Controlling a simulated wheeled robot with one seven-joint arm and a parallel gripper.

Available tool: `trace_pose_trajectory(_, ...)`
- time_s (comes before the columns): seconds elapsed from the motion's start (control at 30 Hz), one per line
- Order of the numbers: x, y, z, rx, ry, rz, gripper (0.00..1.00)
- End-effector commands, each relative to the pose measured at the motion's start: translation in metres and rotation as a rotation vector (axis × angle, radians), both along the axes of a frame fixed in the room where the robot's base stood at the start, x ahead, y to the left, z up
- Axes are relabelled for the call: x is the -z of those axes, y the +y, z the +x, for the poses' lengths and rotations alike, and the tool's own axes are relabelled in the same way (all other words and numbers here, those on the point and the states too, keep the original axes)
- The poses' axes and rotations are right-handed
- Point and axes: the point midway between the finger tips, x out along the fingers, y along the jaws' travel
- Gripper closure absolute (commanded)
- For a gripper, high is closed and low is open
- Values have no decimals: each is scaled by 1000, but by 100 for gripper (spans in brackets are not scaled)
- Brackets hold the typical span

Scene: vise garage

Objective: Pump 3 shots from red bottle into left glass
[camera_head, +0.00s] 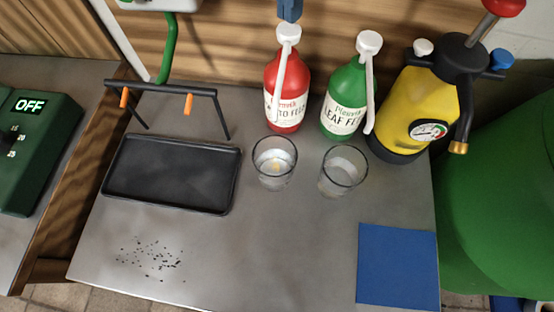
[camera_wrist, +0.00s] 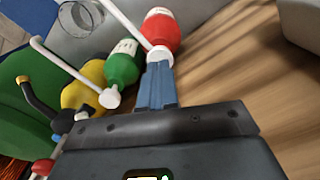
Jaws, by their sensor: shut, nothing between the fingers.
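The red bottle (camera_head: 287,85) stands upright at the back of the bench with a white pump head (camera_head: 289,33) and a long spout pointing down toward the left glass (camera_head: 273,172). The left glass stands in front of it, with a small yellowish patch inside near the bottom. My gripper (camera_head: 290,18) is shut and empty, its blue fingers pointing down just above the red bottle's pump head. In the wrist view the fingertips (camera_wrist: 158,66) overlap the white pump head (camera_wrist: 160,54) of the red bottle (camera_wrist: 162,31). I cannot tell whether they touch.
A green bottle (camera_head: 345,95) with its own white pump stands right of the red one, behind the right glass (camera_head: 343,173). A yellow sprayer (camera_head: 420,105) stands further right. A black tray (camera_head: 170,175) lies left, a blue mat (camera_head: 397,265) front right. The front middle is clear.

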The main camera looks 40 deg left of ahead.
Motion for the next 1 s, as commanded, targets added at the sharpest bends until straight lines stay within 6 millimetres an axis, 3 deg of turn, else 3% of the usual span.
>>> trace_pose_trajectory(1.0, 30, 0, 0, 0, 0, -1, 100)
